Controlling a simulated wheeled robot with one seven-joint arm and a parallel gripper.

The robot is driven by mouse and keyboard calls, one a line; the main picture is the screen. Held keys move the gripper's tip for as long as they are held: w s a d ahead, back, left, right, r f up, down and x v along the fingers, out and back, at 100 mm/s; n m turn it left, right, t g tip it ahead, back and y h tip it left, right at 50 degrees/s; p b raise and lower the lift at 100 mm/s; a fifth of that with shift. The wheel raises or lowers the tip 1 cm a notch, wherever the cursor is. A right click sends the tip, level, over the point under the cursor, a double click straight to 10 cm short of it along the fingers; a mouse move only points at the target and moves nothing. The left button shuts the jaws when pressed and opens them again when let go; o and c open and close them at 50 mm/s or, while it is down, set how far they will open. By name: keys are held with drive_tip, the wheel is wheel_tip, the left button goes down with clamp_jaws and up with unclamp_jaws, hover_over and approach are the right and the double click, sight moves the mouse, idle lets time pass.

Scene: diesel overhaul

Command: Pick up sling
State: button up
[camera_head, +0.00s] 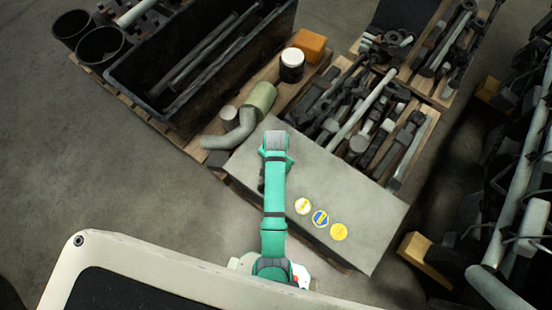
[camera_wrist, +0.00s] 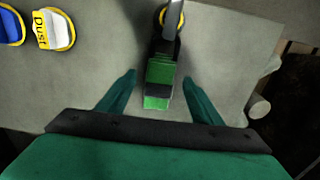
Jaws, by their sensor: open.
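In the wrist view, a green and black object (camera_wrist: 160,78), which looks like the sling, lies on a grey flat surface. A grey bar and a yellow-rimmed dark ring (camera_wrist: 171,18) adjoin its upper end; I cannot tell whether they are part of it. My gripper (camera_wrist: 159,83) is open and empty, its two green fingers pointing towards the object, one on each side. The gap in height between the fingertips and the object is hard to judge. In the head view my arm hides the gripper and most of this spot.
The grey box top (camera_head: 375,215) carries a row of yellow and blue round labelled items (camera_head: 320,218). Behind it are a curved pipe with a green canister (camera_head: 260,100), a black bin (camera_head: 160,75) and wooden trays of tools (camera_head: 410,170). Floor is clear at left.

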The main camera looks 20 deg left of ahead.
drive_tip(key=shift+f, duration=1.15)
drive_tip(key=shift+w, duration=0.1)
drive_tip(key=c, duration=1.4)
drive_tip(key=shift+o, duration=0.2)
drive_tip(key=shift+r, duration=0.5)
wheel_tip(320, 180, up, 3)
drive_tip(key=shift+d+f, duration=0.15)
drive_tip(key=s+d+r, duration=0.8)
drive_tip(key=s+r, duration=0.3)
drive_tip(key=shift+r, duration=0.15)
drive_tip(key=shift+s+d, duration=0.1)
drive_tip(key=shift+s, duration=0.05)
